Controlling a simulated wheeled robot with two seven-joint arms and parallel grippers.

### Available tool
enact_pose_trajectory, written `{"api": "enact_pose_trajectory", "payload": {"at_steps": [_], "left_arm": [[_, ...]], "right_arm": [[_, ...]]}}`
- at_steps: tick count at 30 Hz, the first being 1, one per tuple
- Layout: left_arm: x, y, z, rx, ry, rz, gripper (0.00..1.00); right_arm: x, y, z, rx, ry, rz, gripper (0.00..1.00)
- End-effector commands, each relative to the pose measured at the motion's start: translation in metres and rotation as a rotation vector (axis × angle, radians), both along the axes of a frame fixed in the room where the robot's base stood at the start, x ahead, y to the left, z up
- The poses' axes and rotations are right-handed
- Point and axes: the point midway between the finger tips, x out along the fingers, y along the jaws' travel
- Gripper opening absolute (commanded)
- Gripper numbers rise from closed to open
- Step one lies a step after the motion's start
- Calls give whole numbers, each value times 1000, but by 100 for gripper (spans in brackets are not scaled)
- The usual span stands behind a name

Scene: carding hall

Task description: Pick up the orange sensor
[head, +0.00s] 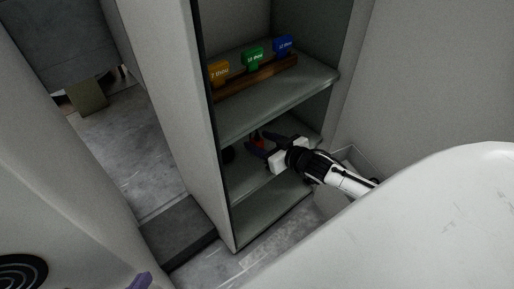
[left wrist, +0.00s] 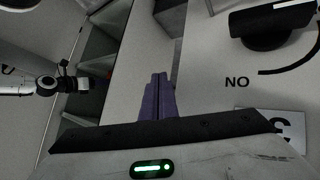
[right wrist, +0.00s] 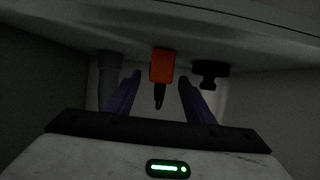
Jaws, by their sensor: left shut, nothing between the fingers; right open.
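The orange sensor (right wrist: 162,66) has a boxy orange body and a dark narrow tip pointing down in the right wrist view. It shows between the two purple fingers of my right gripper (right wrist: 160,80), which is open, with a gap on each side. In the head view my right gripper (head: 259,143) reaches into the lower compartment of the shelf unit; a small red-orange patch (head: 256,134) shows by its fingers, mostly hidden. My left gripper (left wrist: 157,97) is shut and empty in front of a pale panel; its purple fingertip shows at the bottom left of the head view (head: 141,281).
In the right wrist view a grey cylinder (right wrist: 110,82) stands left of the sensor and a black knob-shaped thing (right wrist: 209,72) right of it. A shelf board (head: 275,97) lies above my right gripper, bearing yellow-orange (head: 219,72), green (head: 252,59) and blue (head: 283,44) labelled blocks.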

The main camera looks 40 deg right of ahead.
Motion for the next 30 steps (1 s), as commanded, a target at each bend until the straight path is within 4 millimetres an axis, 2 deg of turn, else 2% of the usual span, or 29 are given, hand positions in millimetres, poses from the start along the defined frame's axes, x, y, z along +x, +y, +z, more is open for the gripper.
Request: {"api": "enact_pose_trajectory", "payload": {"at_steps": [1,4,12,14,20,21,30], "left_arm": [[0,-2,-1,-14,-11,-1,0],[1,-5,4,-36,-25,-1,0],[1,-6,9,-44,-30,-1,0],[1,-6,9,-43,-30,-1,0],[1,-5,9,-43,-31,0,0],[1,-5,9,-43,-31,0,0],[1,-5,11,-39,-31,0,0]], "right_arm": [[8,0,-7,-1,-2,0,48],[16,1,-9,-1,-1,-1,48],[18,1,-8,-1,2,-1,48],[18,1,-8,0,2,0,40],[18,1,-8,0,1,0,6],[18,1,-8,0,0,0,4],[18,2,-6,0,0,0,4]]}}
